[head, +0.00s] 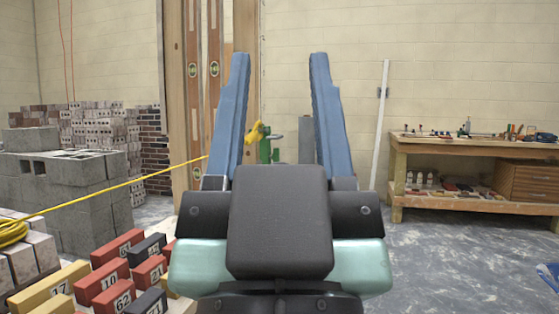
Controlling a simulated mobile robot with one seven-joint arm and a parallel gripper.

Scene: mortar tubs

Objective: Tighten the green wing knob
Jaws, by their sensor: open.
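My gripper (280,58) fills the middle of the head view. Its two blue fingers point up in the picture and stand wide apart, with nothing held between them. In the gap, farther back, a small green part (266,151) shows next to a yellow piece (257,131), close to the left finger. I cannot tell whether this green part is the wing knob. Its lower portion is hidden behind my gripper. A grey upright block (306,140) shows beside the right finger.
Numbered red, yellow and black blocks (117,276) lie at lower left. Grey concrete blocks (75,180) are stacked behind, crossed by a taut yellow line (120,184). A wooden workbench (460,149) with small tools stands at right. The grey floor (440,250) is open at lower right.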

